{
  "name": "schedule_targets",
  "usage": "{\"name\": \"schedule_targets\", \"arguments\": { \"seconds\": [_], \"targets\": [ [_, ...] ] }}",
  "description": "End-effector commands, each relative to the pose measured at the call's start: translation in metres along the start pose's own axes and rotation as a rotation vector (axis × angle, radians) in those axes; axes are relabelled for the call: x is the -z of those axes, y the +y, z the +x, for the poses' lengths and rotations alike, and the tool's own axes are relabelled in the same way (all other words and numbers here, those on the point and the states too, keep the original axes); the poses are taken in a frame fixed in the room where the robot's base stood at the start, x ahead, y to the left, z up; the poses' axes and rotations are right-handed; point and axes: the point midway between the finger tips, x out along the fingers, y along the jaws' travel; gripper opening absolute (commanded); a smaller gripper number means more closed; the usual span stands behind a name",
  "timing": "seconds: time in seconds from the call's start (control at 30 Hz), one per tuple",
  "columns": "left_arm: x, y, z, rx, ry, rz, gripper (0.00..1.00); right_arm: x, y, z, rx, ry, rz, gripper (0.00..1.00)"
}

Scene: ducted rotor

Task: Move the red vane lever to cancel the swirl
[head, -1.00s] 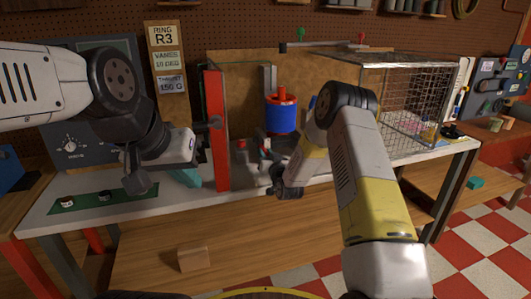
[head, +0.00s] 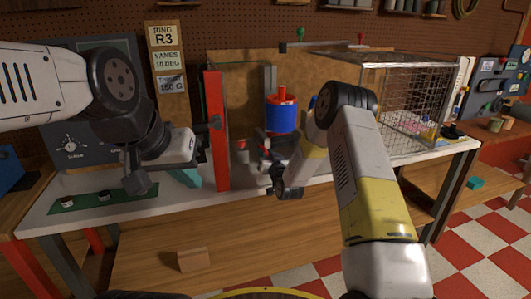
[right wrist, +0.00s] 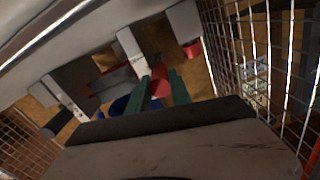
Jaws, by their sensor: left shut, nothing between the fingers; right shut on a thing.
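The blue rotor duct (head: 282,117) with a red cap stands inside the bench rig in the head view. In the right wrist view, the green fingers of my right gripper (right wrist: 160,84) are shut around a red piece (right wrist: 158,72), which looks like the red vane lever. Part of the blue duct (right wrist: 120,105) shows beside the fingers. In the head view my right wrist hangs just in front of and below the duct, and the grip itself is mostly hidden. My left gripper (head: 189,177) is shut and empty, left of the rig's red post.
The red post (head: 215,128) and a clear panel bound the rig at left. A wire mesh cage (head: 418,105) stands at right. A sign stack (head: 169,60) reads R3, vanes 10 deg, thrust 150 g. A dial panel (head: 65,150) is behind my left arm.

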Motion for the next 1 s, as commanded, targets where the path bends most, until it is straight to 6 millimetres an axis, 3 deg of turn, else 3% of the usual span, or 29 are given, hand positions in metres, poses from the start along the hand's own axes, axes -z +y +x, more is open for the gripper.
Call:
{"name": "schedule_targets", "arguments": {
  "seconds": [0.13,0.3,0.57,0.6,0.67,1.0],
  "targets": [
    [0.0,0.0,0.0,0.0,0.0,0.0,0.0,0.004,-0.001,0.0,0.0,0.002,0.0,0.0],
    [0.0,0.0,0.0,0.0,0.0,0.0,0.0,0.026,-0.005,0.003,0.001,0.006,-0.001,0.0],
    [0.0,0.0,0.0,0.0,0.0,0.0,0.0,0.028,-0.006,0.004,0.002,0.008,-0.001,0.0],
    [0.0,0.0,0.0,0.0,0.0,0.0,0.0,0.028,-0.006,0.004,0.002,0.009,-0.001,0.34],
    [0.0,0.0,0.0,0.0,0.0,0.0,0.0,0.028,-0.006,0.004,0.002,0.008,-0.001,0.46],
    [0.0,0.0,0.0,0.0,0.0,0.0,0.0,0.025,-0.005,0.001,0.0,0.001,0.0,0.47]
  ]
}}
